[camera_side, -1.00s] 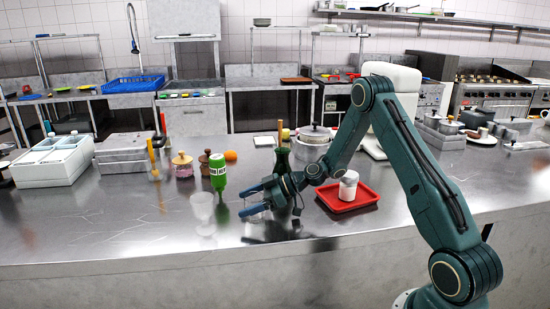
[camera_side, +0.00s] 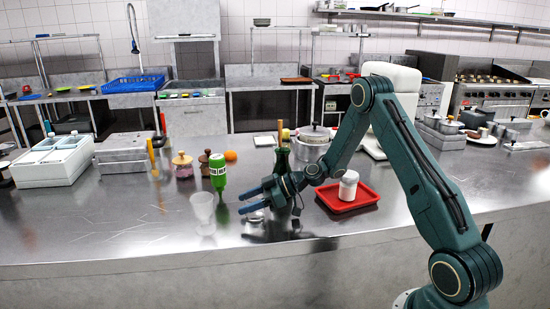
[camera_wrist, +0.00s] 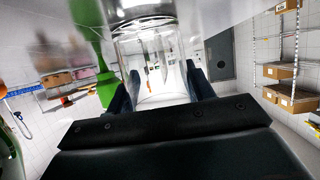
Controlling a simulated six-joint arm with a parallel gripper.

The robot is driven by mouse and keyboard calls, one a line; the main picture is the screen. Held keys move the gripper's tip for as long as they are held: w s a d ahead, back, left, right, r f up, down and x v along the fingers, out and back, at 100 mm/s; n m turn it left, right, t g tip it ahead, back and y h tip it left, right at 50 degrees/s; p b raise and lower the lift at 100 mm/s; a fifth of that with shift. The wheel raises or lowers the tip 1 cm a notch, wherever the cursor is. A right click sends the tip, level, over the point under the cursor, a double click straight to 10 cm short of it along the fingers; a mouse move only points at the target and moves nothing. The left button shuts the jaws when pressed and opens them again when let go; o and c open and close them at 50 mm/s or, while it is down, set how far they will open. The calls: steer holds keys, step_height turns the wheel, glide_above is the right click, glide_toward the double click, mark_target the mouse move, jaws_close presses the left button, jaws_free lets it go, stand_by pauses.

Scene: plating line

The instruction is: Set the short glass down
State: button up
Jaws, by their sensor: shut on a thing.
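My gripper (camera_side: 243,203) is low over the front of the steel counter (camera_side: 120,235), fingers pointing left. It is shut on the short glass, a clear tumbler (camera_wrist: 150,62) that stands out between the two fingers in the wrist view.
A red tray (camera_side: 347,203) with a white canister (camera_side: 348,186) lies to the right. The counter front at left is clear.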

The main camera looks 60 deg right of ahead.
steer(key=shift+r, duration=0.2)
step_height(320, 180, up, 20)
steer(key=shift+f, duration=0.15)
stand_by(0.5)
stand_by(0.5)
steer(key=w+d+m+t+h, duration=0.15)
steer(key=d+m+h, duration=0.25)
steer(key=d, duration=1.3)
steer(key=d+m+t+h, duration=0.2)
steer(key=d+m+h, duration=0.25)
steer(key=d, duration=1.25)
steer(key=f, duration=1.9)
steer(key=shift+w+a+f, duration=0.15)
steer(key=shift+a+f, duration=0.05)
steer(key=shift+f, duration=0.15)
steer(key=shift+f, duration=0.1)
steer(key=o, duration=1.2)
steer(key=shift+f, duration=0.1)
steer(key=shift+c, duration=0.2)
